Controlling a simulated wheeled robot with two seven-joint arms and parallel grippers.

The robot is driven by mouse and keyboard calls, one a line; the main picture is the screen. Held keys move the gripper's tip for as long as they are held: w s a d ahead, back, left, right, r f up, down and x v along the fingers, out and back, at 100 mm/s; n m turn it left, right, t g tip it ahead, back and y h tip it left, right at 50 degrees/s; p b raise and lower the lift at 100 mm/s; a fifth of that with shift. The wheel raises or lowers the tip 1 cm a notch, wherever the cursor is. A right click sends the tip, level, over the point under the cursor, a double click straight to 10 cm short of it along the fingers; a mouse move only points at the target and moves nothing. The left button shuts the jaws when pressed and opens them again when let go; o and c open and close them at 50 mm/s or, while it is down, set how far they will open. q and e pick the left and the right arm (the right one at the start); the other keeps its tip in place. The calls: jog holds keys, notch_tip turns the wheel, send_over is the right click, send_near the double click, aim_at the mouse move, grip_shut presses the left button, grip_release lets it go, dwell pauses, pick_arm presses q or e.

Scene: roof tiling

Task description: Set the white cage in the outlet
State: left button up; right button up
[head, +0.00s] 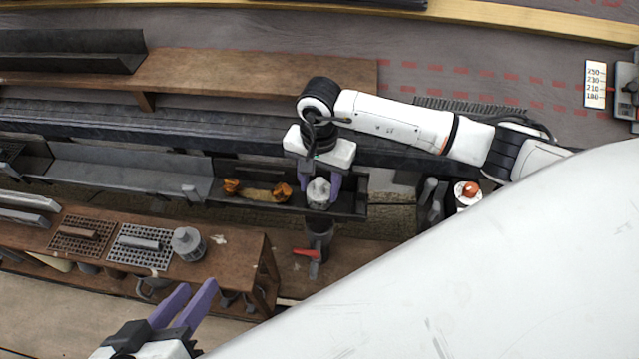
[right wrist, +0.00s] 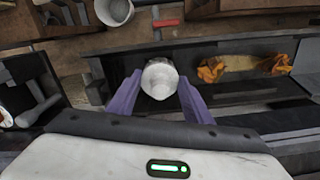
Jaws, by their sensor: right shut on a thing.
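The white cage (head: 318,192) is a small pale ribbed piece. My right gripper (head: 320,187) is shut on it, one purple finger on each side, over the right end of a dark gutter (head: 345,205). The right wrist view also shows the cage (right wrist: 160,78) upright between the fingertips (right wrist: 160,88). The outlet is hidden; I cannot tell whether the cage touches the gutter floor. My left gripper (head: 188,298) is open and empty, in front of the wooden bench. A similar grey cage (head: 187,243) stands on that bench.
Orange clumps with yellowish debris (head: 258,190) lie in the gutter left of the cage. Two grids (head: 145,258) lie on the wooden bench (head: 225,260). A red-handled tool (head: 307,253) sits below the gutter. A container with an orange item (head: 467,193) stands at right.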

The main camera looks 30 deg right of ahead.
dwell(0.8)
jog(key=o, duration=1.5)
